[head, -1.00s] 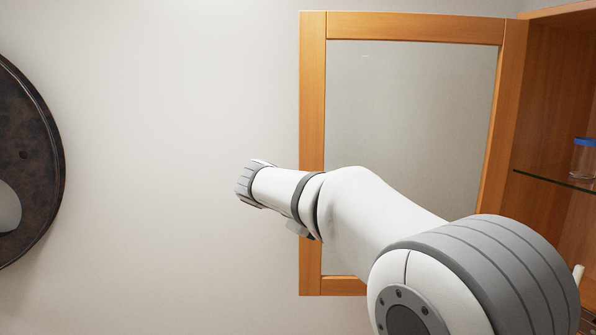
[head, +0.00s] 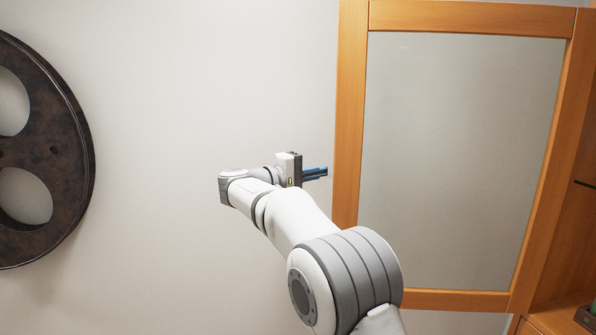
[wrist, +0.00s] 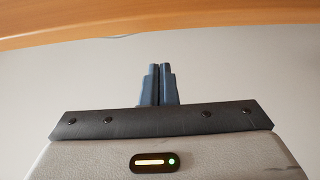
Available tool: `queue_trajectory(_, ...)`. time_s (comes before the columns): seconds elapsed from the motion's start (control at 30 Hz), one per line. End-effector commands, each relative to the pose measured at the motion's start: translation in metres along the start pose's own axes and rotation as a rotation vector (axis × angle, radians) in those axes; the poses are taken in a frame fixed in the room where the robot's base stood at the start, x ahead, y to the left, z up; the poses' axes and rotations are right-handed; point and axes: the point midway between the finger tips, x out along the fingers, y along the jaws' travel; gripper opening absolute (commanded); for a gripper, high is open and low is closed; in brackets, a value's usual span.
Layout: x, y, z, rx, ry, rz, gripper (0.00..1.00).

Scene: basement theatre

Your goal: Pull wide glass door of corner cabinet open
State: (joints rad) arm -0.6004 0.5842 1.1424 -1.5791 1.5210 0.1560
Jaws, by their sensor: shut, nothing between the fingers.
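The wide glass door (head: 462,160) has an orange-brown wooden frame and a greyish pane. It stands swung open, to the left of the cabinet. The corner cabinet (head: 575,245) shows only partly at the right edge in the head view. My gripper (head: 326,172) is shut and empty, left of the door's free-side stile (head: 349,100), its blue fingers pointing toward it. I cannot tell whether they touch in the head view. In the wrist view the shut fingers (wrist: 159,70) lie below a wooden edge (wrist: 160,27), with a visible gap.
A dark round film reel (head: 75,150) hangs on the pale wall at the left. The wall (head: 210,80) between the reel and the door is bare. A small dark object (head: 586,315) shows inside the cabinet at lower right.

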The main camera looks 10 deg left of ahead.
Motion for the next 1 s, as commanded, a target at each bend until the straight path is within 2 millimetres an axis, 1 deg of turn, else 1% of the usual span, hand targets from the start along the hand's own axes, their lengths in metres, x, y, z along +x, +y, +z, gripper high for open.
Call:
queue_trajectory(0.03, 0.014, 0.004, 0.001, -0.001, -0.006, 0.0, 0.0)
queue_trajectory(0.1, 0.03, 0.003, 0.002, -0.002, -0.007, -0.001, 0.0)
queue_trajectory(0.13, 0.023, 0.003, 0.005, -0.001, -0.003, -0.001, 0.0)
queue_trajectory(0.2, 0.016, 0.002, 0.013, -0.001, -0.003, -0.001, 0.0)
queue_trajectory(0.4, 0.006, 0.002, 0.029, -0.001, -0.007, 0.0, 0.0)
queue_trajectory(0.57, 0.003, 0.0, 0.033, 0.0, -0.008, 0.0, 0.0)
queue_trajectory(0.87, 0.003, 0.0, 0.034, 0.0, -0.008, 0.0, 0.0)
queue_trajectory(0.93, 0.0, -0.001, 0.034, 0.001, -0.002, 0.0, 0.0)
queue_trajectory(1.0, -0.007, -0.002, 0.037, 0.002, 0.013, 0.0, 0.0)
